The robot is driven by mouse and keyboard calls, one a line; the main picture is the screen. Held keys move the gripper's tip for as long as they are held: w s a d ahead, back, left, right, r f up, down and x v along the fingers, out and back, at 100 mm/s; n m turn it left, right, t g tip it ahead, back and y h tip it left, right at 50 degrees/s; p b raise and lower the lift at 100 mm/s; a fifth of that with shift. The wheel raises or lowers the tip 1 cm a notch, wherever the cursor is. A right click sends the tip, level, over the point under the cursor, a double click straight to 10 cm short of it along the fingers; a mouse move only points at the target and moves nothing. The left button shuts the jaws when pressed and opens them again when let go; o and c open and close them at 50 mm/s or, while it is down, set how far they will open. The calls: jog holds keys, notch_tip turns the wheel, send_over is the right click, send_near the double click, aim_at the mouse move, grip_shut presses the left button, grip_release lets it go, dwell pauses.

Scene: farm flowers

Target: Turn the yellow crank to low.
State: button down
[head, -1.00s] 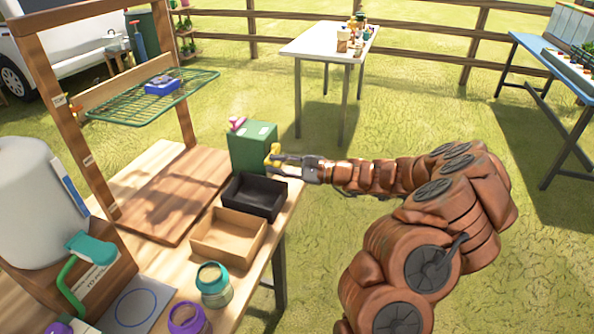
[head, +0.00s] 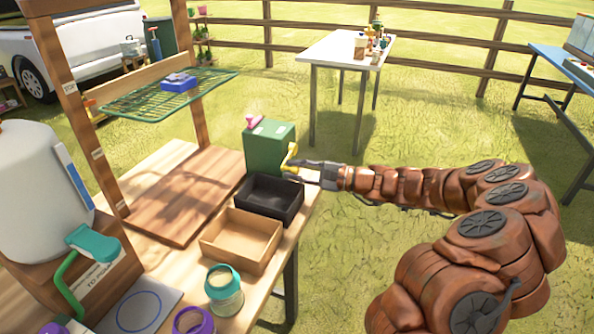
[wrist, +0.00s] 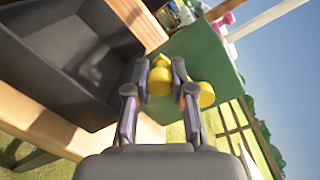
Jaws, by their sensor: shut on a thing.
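The yellow crank (head: 290,157) is on the right side of a green box (head: 268,148) at the table's far right corner. In the wrist view the crank (wrist: 160,80) shows a yellow knob between the fingers and a round yellow part just right of them. My gripper (head: 299,169) reaches in from the right. In the wrist view my gripper (wrist: 158,82) is shut on the crank, one finger on each side of the knob. The green box (wrist: 200,58) fills the area behind it. I cannot read any setting marks on the box.
A black bin (head: 270,200) stands just in front of the green box, with a cardboard-coloured bin (head: 241,240) nearer. A pink item (head: 254,121) sits on top of the green box. Jars, a white tank and a wooden frame stand to the left. Open grass lies right of the table.

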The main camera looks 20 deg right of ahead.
jog(key=c, duration=1)
grip_release()
jog(key=v, duration=1.2)
